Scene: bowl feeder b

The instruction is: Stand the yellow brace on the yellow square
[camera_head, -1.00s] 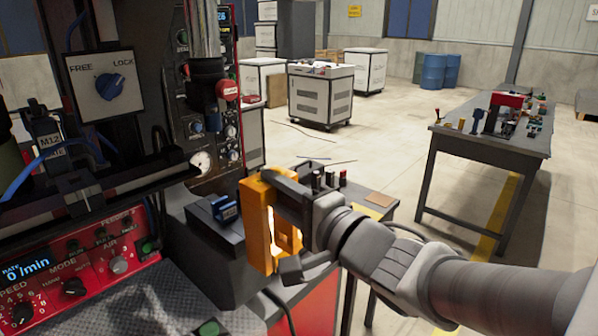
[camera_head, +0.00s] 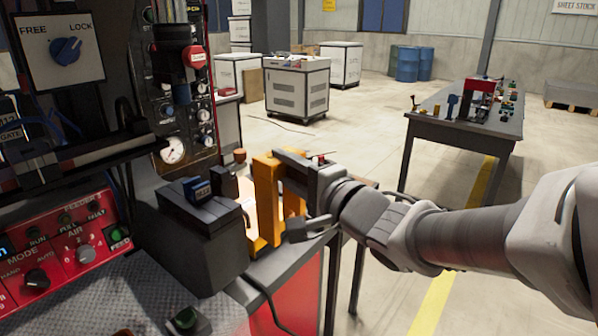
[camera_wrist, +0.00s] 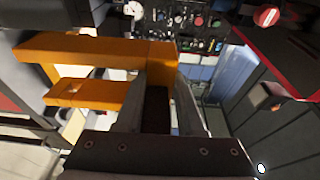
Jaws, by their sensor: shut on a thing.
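The yellow brace (camera_head: 266,200) is an orange-yellow block with upright legs. It stands roughly upright in my gripper (camera_head: 292,194), at the right of the dark box on the bench. In the wrist view the brace (camera_wrist: 95,48) reaches left from between the fingers (camera_wrist: 165,105). My gripper is shut on it. A yellow-orange patch shows at the brace's foot; I cannot tell whether it is part of the brace or the yellow square. I cannot make out the yellow square for certain, as brace and gripper cover part of the bench. Contact below the brace cannot be told.
A dark box (camera_head: 205,240) with a blue block (camera_head: 197,189) on top stands close left of the brace. The red control panel (camera_head: 70,250) and a gauge (camera_head: 172,151) are further left. A separate table (camera_head: 470,125) stands back right, with open floor between.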

